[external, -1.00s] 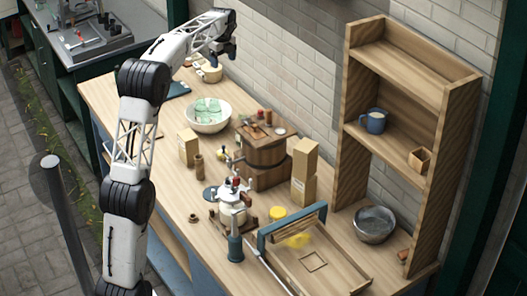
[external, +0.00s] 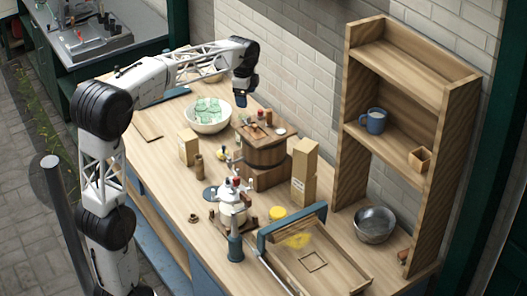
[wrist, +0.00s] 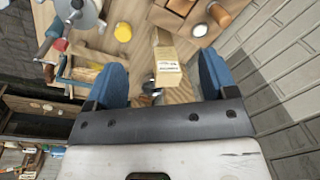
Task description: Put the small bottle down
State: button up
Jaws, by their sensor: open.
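My gripper (external: 243,98) is open and empty, held in the air between the bowl of green pieces and the wooden churn in the external view. Its two blue fingers (wrist: 163,80) stand wide apart in the wrist view, with nothing gripped. A small brown bottle-like object (external: 197,164) stands upright on the bench, in front of a cardboard box. Small red-topped containers (external: 265,115) are at the back of the churn; an orange-brown one (wrist: 220,14) shows in the wrist view. I cannot tell which is the small bottle.
The wooden churn (external: 265,157) and a tall carton (external: 305,170) stand below and right of my gripper. The bowl (external: 208,127) is to the left. A shelf (external: 341,160) holds a blue mug (external: 376,121). The bench's front left is fairly clear.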

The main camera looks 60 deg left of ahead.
jog(key=s+d+f+n, duration=0.1)
jog(key=s+d+n, duration=0.2)
jog(key=s+d, duration=0.7)
jog(key=s+d+f+n, duration=0.2)
jog(key=s+d+f, duration=0.2)
jog(key=s+d, duration=0.2)
jog(key=s+d+f+n+t, duration=0.1)
jog(key=s+d+f, duration=0.4)
jog(key=s, duration=0.5)
jog(key=s+d+f+n, duration=0.4)
jog(key=s+d, duration=0.3)
jog(key=s, duration=0.2)
jog(key=shift+d+f+h, duration=0.3)
jog(key=shift+d+f, duration=0.1)
jog(key=shift+f, duration=0.15)
